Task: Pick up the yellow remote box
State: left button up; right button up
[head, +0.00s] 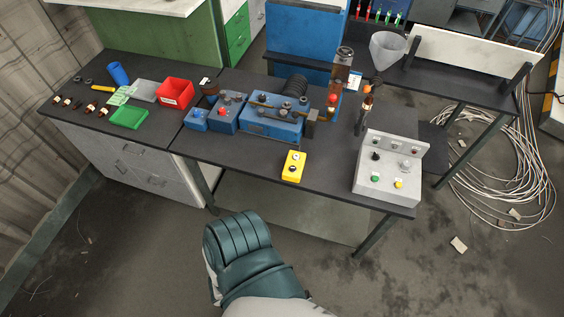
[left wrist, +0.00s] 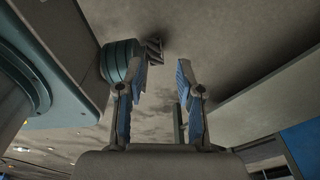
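The yellow remote box (head: 293,166) lies on the dark workbench (head: 240,165), close to its front edge, with dark buttons on its top. My left gripper (left wrist: 163,75) shows in the left wrist view with its two fingers apart and nothing between them. The yellow box is not visible in that view, and the left gripper is not visible in the head view. My right gripper shows in neither view.
A blue machine (head: 272,122) stands behind the yellow box. A grey control box (head: 388,170) with buttons stands to its right. A red bin (head: 175,93) and a green tray (head: 128,117) sit at the left. Bench surface beside the yellow box is clear.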

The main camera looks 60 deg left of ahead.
aim_at(287, 175)
jog(key=u, duration=1.95)
